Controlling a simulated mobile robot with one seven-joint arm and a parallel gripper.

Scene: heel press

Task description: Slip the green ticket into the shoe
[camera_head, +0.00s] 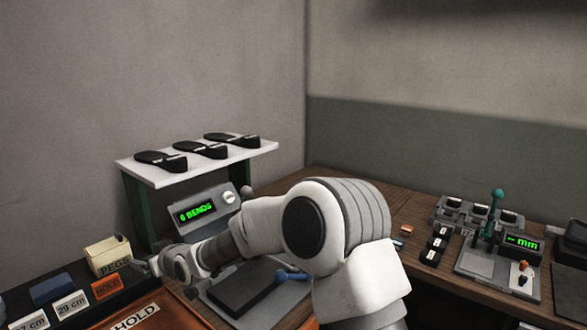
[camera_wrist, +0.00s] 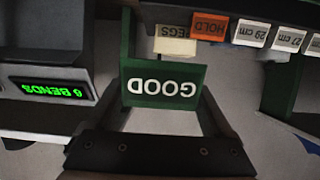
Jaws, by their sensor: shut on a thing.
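My gripper (camera_head: 152,265) is low on the left in the head view, beside the shelf's green leg. In the wrist view my gripper (camera_wrist: 163,95) is shut on the green ticket (camera_wrist: 163,85), which reads GOOD upside down. I cannot make the ticket out in the head view. Several black shoes or shoe parts lie on the white shelf; the left one (camera_head: 160,159), the middle one (camera_head: 200,149) and the right one (camera_head: 231,139) are apart from my gripper. Which of them is the task's shoe is not clear.
A machine with the display "6 BENDS" (camera_head: 196,211) stands under the white shelf (camera_head: 150,181). At left are a PEGS box (camera_head: 108,256), an orange HOLD card (camera_head: 107,287) and size labels. A second machine showing "mm" (camera_head: 522,243) stands at right.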

